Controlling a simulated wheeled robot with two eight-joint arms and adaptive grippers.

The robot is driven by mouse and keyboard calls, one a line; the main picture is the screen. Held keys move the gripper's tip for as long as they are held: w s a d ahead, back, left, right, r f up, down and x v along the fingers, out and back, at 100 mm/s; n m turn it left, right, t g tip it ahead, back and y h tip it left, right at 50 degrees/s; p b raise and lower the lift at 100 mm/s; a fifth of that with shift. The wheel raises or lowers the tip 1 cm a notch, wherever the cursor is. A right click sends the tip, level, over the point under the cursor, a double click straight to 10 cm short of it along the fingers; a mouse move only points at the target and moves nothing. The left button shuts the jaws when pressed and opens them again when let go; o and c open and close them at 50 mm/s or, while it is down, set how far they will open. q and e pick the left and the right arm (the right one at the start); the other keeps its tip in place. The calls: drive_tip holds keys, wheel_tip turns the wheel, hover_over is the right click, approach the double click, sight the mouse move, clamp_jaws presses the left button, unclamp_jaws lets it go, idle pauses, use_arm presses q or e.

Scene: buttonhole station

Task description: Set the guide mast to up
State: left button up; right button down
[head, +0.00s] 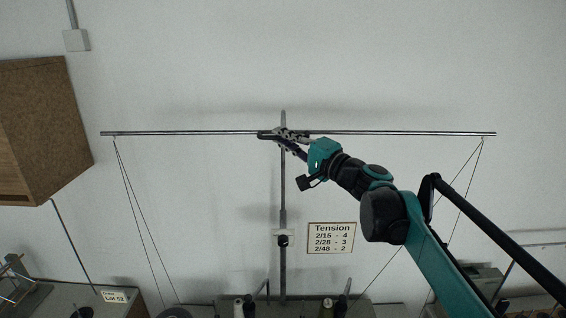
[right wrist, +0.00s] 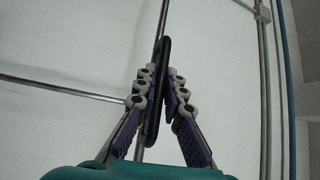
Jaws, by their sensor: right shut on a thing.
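The guide mast (head: 283,205) is a thin grey upright rod against the wall. It carries a long level crossbar (head: 400,133) near its top, with threads hanging from both ends. My right gripper (head: 283,136) is at the joint of rod and crossbar. In the right wrist view its fingers (right wrist: 158,85) are shut on a dark, long, rounded grip (right wrist: 161,60). The crossbar also shows there at left (right wrist: 60,88). A collar with a dark knob (head: 283,241) sits lower on the rod. The fingers partly hide the joint. My left gripper is out of view.
A brown box (head: 40,130) hangs on the wall at left. A "Tension" sign (head: 331,238) is right of the rod. Spools (head: 243,306) and machine parts stand along the bottom edge. The wall around the crossbar is clear, apart from the slanting threads.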

wheel_tip(320, 180, up, 11)
drive_tip(key=shift+r+p, duration=0.15)
drive_tip(key=shift+p, duration=0.3)
drive_tip(key=c, duration=1.7)
unclamp_jaws()
drive_tip(key=shift+r, duration=0.1)
drive_tip(key=shift+o, duration=0.5)
drive_tip(key=v, duration=1.2)
